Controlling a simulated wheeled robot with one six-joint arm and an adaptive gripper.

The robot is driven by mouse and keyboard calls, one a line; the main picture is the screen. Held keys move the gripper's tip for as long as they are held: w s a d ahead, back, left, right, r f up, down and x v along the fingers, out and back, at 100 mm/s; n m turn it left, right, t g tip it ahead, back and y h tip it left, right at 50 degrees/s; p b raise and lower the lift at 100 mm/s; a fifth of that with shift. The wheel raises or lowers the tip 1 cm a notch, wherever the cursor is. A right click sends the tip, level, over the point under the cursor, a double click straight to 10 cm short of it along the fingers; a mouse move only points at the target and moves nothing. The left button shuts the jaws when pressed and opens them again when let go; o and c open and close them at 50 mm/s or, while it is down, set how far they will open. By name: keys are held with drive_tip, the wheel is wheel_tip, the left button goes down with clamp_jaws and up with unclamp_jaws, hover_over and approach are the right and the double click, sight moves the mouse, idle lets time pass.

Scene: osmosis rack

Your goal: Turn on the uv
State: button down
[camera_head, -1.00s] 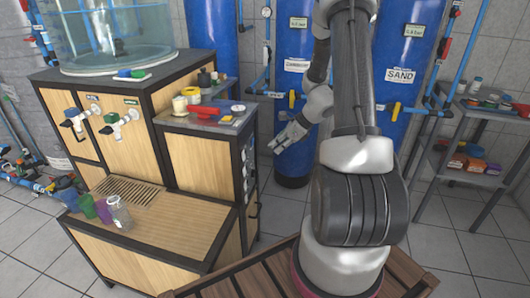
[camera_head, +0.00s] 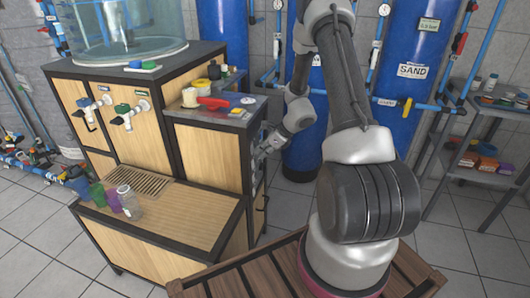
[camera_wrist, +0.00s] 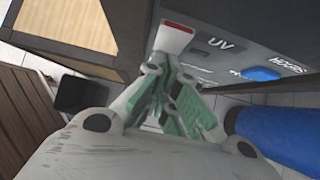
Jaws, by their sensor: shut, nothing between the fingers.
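The dark control panel (camera_wrist: 235,42) on the cabinet's side fills the upper right of the wrist view. It bears a white "UV" label (camera_wrist: 220,43). A white switch-like piece with a red edge (camera_wrist: 173,37) sits left of that label. My gripper (camera_wrist: 170,60) is shut and empty, its tips at or just before this piece; I cannot tell whether they touch. In the head view, my gripper (camera_head: 266,146) is by the cabinet's right side, and the panel face is mostly hidden at this angle.
A blue switch (camera_wrist: 261,74) lies further right on the panel, beside another white label. A blue tank (camera_head: 305,140) stands close behind my gripper. Small items, including a red one (camera_head: 213,102), rest on the cabinet top. Cups (camera_head: 128,200) stand on the lower ledge.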

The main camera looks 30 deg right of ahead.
drive_tip(key=shift+w+a+f, duration=0.4)
drive_tip(key=shift+f, duration=0.1)
drive_tip(key=shift+w+r, duration=0.1)
drive_tip(key=shift+r, duration=0.05)
